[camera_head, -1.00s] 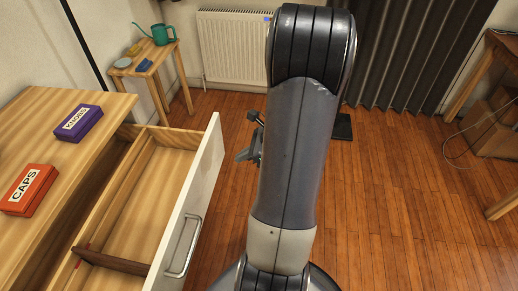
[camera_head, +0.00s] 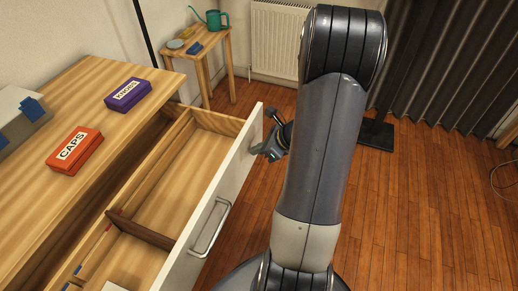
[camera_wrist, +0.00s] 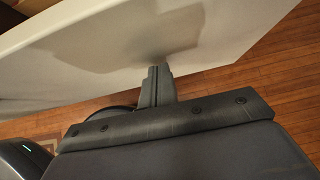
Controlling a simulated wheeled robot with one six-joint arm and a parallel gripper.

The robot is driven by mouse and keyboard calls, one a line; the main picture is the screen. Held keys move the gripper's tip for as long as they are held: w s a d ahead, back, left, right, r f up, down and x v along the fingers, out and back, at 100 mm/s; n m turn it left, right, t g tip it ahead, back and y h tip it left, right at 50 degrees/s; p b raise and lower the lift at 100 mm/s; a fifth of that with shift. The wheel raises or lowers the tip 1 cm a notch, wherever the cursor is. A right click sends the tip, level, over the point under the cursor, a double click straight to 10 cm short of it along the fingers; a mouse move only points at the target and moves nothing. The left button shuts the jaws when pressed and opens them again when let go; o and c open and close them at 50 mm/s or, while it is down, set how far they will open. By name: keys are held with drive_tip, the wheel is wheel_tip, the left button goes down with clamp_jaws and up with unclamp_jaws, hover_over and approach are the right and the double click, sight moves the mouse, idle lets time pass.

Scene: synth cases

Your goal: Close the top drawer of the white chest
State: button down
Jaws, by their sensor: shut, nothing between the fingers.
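The chest's top drawer (camera_head: 250,152) stands pulled well out, with a white front, a metal bar handle (camera_head: 210,228) and a wooden inside with a divider (camera_head: 141,231). The chest (camera_head: 90,92) has a wooden top. My gripper (camera_head: 262,150) is at the outer face of the drawer front, near its far end and beyond the handle. In the wrist view my gripper (camera_wrist: 157,72) is shut and empty, its tips at the white drawer front (camera_wrist: 100,55). I cannot tell for sure whether they touch. My arm hides part of the floor.
On the chest top are a red CAPS box (camera_head: 75,150), a purple KNOBS box (camera_head: 128,95) and a grey box with blue parts (camera_head: 22,118). A small table (camera_head: 213,50) with a green watering can (camera_head: 217,20) stands behind.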

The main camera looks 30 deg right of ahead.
sight(173, 126)
drive_tip(key=shift+w, duration=0.1)
drive_tip(key=w+a+p, duration=0.1)
drive_tip(key=w+a, duration=0.5)
drive_tip(key=w, duration=0.2)
drive_tip(key=w+a+p, duration=0.2)
drive_tip(key=w+a, duration=0.3)
drive_tip(key=w, duration=0.3)
drive_tip(key=w+a+p, duration=0.1)
drive_tip(key=w+a, duration=0.5)
drive_tip(key=w, duration=0.2)
drive_tip(key=shift+w+a, duration=0.1)
drive_tip(key=shift+a, duration=0.25)
drive_tip(key=shift+w+a+r, duration=0.1)
drive_tip(key=shift+w, duration=0.1)
drive_tip(key=shift+r, duration=0.1)
